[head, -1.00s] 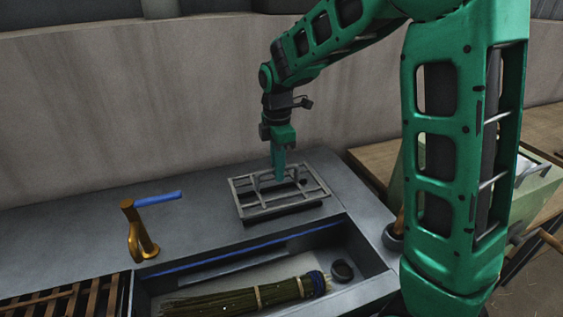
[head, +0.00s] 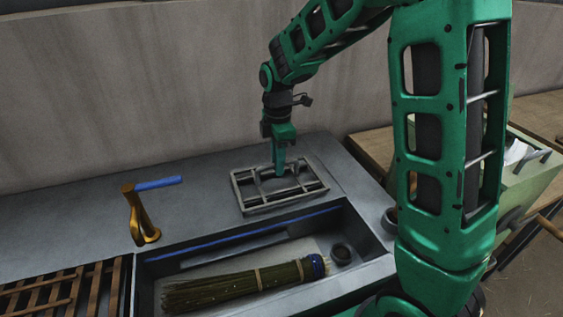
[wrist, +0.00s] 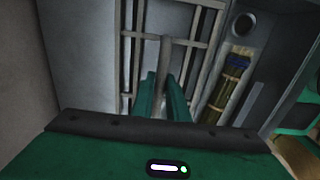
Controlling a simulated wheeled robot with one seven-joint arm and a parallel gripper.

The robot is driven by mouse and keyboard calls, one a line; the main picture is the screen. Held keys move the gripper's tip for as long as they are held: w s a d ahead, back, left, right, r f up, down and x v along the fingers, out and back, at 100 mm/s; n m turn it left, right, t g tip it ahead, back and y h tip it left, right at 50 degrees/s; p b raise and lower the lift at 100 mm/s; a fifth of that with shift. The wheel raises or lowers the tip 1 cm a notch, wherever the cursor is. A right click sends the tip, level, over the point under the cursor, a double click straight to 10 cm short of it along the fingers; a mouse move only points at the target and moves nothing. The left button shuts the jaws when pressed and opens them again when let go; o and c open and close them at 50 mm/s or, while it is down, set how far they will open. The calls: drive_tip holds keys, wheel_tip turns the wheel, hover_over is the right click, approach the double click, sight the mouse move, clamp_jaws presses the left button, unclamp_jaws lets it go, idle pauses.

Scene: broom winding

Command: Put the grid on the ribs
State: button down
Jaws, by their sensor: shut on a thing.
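The grid (head: 252,205), a grey metal frame with crossing bars and a raised handle bar, is at the back of the grey counter, behind the basin. My gripper (head: 280,172) points down at its middle. In the wrist view my gripper (wrist: 163,98) has its two green fingers on either side of the grid's handle bar (wrist: 164,55), shut on it. Whether the grid touches the counter or hangs just above it is hard to tell.
The basin holds a broom bundle (head: 235,285) and a dark ring (head: 340,253); a blue strip (head: 240,240) runs along its back wall. A brass tap with a blue lever (head: 142,215) stands left of the grid. A green bin (head: 520,175) is at the right. Counter behind the tap is bare.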

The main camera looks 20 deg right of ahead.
drive_tip(key=c, duration=1.7)
unclamp_jaws()
drive_tip(key=shift+o, duration=0.3)
drive_tip(key=shift+r, duration=0.1)
wheel_tip(320, 180, up, 18)
drive_tip(key=shift+f, duration=0.2)
